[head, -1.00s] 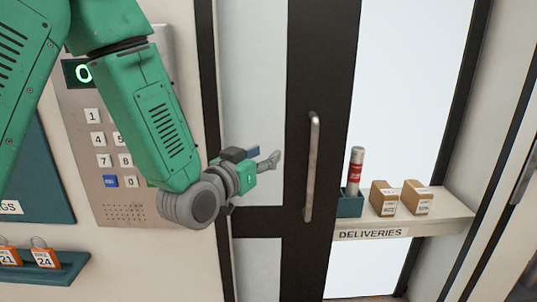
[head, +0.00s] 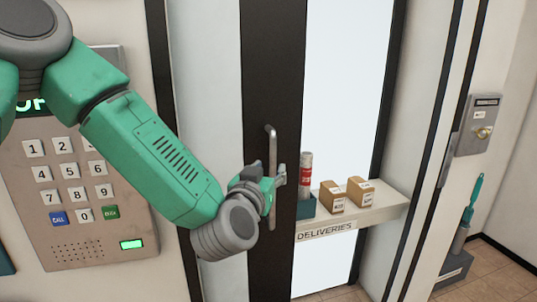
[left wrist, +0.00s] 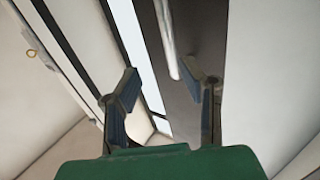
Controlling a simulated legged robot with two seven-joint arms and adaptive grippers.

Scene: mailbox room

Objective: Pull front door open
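The front door (head: 258,60) has a dark frame with pale glass panels and looks shut. Its long vertical metal handle (head: 272,148) is on the dark stile. My left gripper (head: 281,178) is at the handle's lower half in the head view, overlapping part of it. In the left wrist view the gripper (left wrist: 165,82) has its two fingers spread apart. The handle (left wrist: 165,35) shows ahead, between the finger directions and nearer the right finger. I see no grip on it. My right gripper is not in view.
A keypad panel (head: 75,225) with a lit display is on the left wall. A deliveries shelf (head: 385,207) holds two small boxes and a red-labelled tube (head: 305,172) just right of the handle. A metal lock plate (head: 478,127) is on the right wall.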

